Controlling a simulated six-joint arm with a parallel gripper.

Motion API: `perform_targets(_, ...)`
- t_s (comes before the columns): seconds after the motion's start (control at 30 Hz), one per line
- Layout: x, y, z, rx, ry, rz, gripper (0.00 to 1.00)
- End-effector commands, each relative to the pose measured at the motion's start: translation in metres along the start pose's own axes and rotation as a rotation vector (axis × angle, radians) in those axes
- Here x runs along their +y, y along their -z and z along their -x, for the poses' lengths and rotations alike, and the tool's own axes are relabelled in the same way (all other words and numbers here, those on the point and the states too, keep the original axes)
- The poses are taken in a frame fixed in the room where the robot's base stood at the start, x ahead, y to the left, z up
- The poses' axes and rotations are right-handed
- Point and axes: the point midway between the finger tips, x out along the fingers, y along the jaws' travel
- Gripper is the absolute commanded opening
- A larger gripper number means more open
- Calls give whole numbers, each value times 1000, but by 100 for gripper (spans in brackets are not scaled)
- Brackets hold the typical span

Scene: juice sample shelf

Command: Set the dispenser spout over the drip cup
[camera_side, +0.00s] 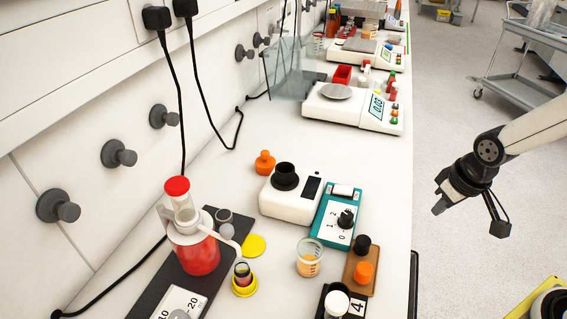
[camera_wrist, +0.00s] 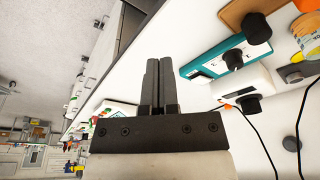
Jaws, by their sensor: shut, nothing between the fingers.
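The dispenser (camera_side: 197,255) is a bottle of red liquid with a white top and a red cap, upright on a dark mat at the lower left in the side view. Its white spout (camera_side: 229,234) reaches out to the right, toward a small cup in a yellow ring (camera_side: 243,280), likely the drip cup. I cannot tell if the spout tip is over the cup. My gripper (camera_side: 440,206) is far to the right of both, raised beyond the bench edge. In the wrist view its fingers (camera_wrist: 159,85) are together and empty. The dispenser is not seen there.
A yellow disc (camera_side: 253,245), a beaker (camera_side: 309,257), a teal device (camera_side: 337,218), a white device (camera_side: 290,196) and a brown block (camera_side: 360,272) stand between my gripper and the dispenser. Scales (camera_side: 350,107) stand farther back. Black cables hang along the wall.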

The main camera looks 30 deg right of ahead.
Motion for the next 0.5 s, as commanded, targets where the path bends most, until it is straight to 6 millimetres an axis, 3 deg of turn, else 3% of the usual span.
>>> perform_targets(0.07, 0, 0, 0, 0, 0, 0, 0)
perform_targets(0.2, -2, 2, 0, 6, 2, 4, 44)
perform_targets(0.3, -6, 7, -2, 26, 7, 15, 70)
perform_targets(0.5, -32, 30, -11, 131, 36, 70, 70)
